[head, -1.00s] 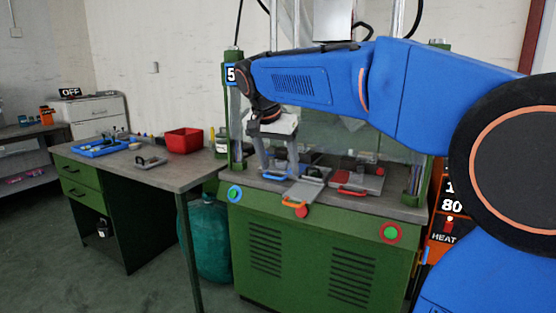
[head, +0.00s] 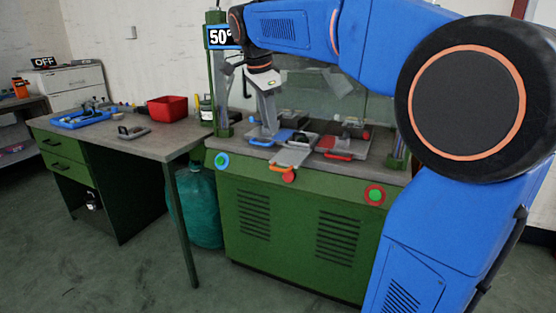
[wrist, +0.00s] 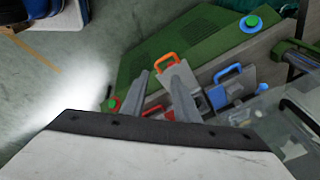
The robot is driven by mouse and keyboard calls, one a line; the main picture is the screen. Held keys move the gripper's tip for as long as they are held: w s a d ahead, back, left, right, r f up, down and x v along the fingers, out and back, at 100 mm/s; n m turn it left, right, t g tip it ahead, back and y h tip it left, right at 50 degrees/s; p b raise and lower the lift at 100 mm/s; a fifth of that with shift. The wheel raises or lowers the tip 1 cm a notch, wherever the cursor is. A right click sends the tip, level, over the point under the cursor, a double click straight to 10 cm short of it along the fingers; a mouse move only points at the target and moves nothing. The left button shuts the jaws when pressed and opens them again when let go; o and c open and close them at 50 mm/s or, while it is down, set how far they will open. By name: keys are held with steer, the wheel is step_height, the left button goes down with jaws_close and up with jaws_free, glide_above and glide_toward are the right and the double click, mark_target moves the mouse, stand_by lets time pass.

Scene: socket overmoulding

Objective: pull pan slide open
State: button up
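The press holds a grey plate slide with an orange handle (head: 281,169), which sticks out over the front edge at the middle. A blue-handled pan (head: 268,138) sits to its left and a red-handled one (head: 338,156) to its right. I cannot tell which of these is the pan slide. My gripper (head: 270,127) points down over the left part of the press table. In the wrist view, my gripper (wrist: 160,74) has its fingers apart with nothing between them, near the orange handle (wrist: 167,60). The blue handle (wrist: 227,73) and red handle (wrist: 153,112) lie on either side.
The green press body (head: 290,220) has a blue-ringed button (head: 222,161) and a red-ringed green button (head: 375,195). A workbench (head: 150,146) with a red bin (head: 167,108) and blue tray (head: 82,118) stands left. Clear guarding stands behind the pans. The floor in front is free.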

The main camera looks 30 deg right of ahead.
mark_target(279, 170)
steer(key=w+d+f+m, duration=0.1)
steer(key=f+m, duration=0.2)
steer(key=f, duration=0.2)
steer(key=w+d+f+m, duration=0.1)
steer(key=d+f+m, duration=0.1)
steer(key=f, duration=0.4)
steer(key=w+d+f+m+y, duration=0.1)
steer(key=w+d+f+m, duration=0.1)
steer(key=f+m, duration=0.2)
steer(key=shift+d+f+m+g, duration=0.2)
steer(key=shift+f+m+g, duration=0.1)
steer(key=shift+f, duration=0.45)
jaws_close()
